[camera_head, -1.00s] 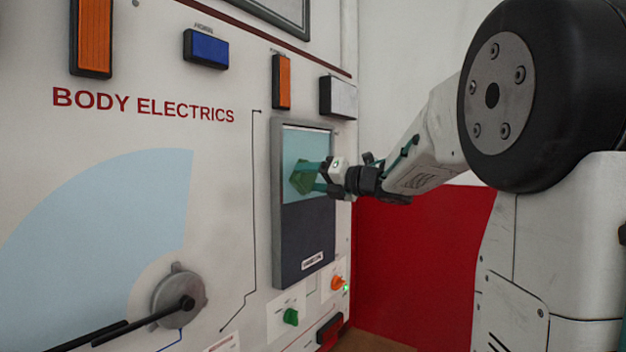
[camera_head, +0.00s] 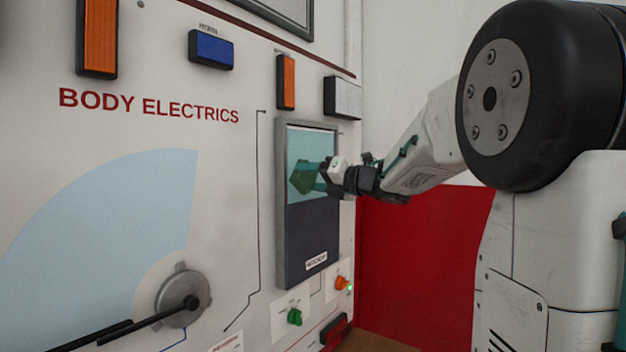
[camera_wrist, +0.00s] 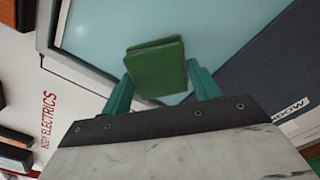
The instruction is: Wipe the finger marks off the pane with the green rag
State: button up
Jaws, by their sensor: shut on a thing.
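The pane (camera_head: 311,147) is a light blue glass area in the upper part of a grey-framed window on the trainer panel. It also shows in the wrist view (camera_wrist: 200,25). The green rag (camera_wrist: 156,68) is a folded pad between my gripper's teal fingers (camera_wrist: 160,88). In the head view my gripper (camera_head: 318,174) is shut on the rag (camera_head: 302,178), which is in front of the lower part of the pane. I cannot tell whether the rag touches the glass. I make out no finger marks on the pane; the rag hides part of it.
The dark lower section (camera_head: 311,240) of the window lies under the pane. A green knob (camera_head: 294,317) and an orange knob (camera_head: 341,283) stick out below. Orange lamps (camera_head: 286,82) and a blue lamp (camera_head: 210,49) are above. A wiper dial (camera_head: 180,295) is at lower left.

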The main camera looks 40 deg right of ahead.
aim_at(318, 177)
jog(key=shift+w+d, duration=0.3)
jog(key=shift+d, duration=0.6)
jog(key=shift+w+d, duration=0.3)
jog(key=shift+d, duration=0.6)
jog(key=shift+w, duration=0.1)
jog(key=shift+a, duration=0.1)
jog(key=shift+s+a, duration=0.3)
jog(key=shift+a, duration=0.7)
jog(key=shift+s+a, duration=0.25)
jog(key=shift+a, duration=0.7)
jog(key=v, duration=0.6)
jog(key=shift+s, duration=0.1)
jog(key=v, duration=0.3)
